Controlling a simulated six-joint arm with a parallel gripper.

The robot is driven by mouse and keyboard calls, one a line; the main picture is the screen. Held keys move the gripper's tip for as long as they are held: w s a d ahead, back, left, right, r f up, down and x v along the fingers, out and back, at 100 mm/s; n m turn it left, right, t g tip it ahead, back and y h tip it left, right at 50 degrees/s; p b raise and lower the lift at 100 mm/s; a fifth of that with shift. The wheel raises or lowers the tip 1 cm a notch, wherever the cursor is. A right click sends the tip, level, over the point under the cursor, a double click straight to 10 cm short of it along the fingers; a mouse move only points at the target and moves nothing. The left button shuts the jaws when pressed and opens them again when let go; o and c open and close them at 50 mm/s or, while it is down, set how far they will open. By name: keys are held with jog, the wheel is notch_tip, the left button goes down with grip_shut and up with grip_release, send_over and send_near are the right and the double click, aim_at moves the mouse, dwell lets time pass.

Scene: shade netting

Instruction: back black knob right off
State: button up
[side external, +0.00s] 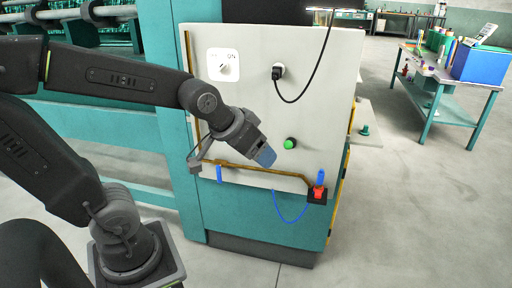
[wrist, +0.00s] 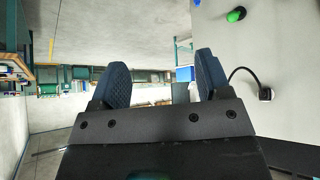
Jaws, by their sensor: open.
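A small black knob-like piece (side external: 278,72) sits on the upper middle of the pale panel (side external: 330,120), with a black cable looping from it; I cannot tell if it is a knob or a plug. It also shows at the right of the wrist view (wrist: 266,94). A white plate with a round dial (side external: 223,67) is to its left. My gripper (side external: 264,156) is in front of the panel, below and left of the black piece and apart from it. In the wrist view its blue fingers (wrist: 162,82) are spread, with nothing between them.
A green button (side external: 290,143) is on the panel right of my gripper. A brown pipe (side external: 250,168) runs below it to a red and blue fitting (side external: 319,190). A cluttered bench (side external: 450,80) stands at the right on open floor.

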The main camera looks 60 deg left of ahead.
jog(key=w+a+f+n+t+y, duration=0.45)
jog(key=w+a+f, duration=0.65)
jog(key=w+a, duration=0.4)
jog(key=s+a+f+n+y, duration=0.4)
jog(key=a+f+y, duration=0.5)
jog(key=f, duration=0.5)
jog(key=shift+t+h, duration=0.35)
jog(key=shift+h, duration=0.1)
jog(key=x, duration=1.4)
jog(key=shift+a, duration=0.55)
jog(key=c, duration=0.9)
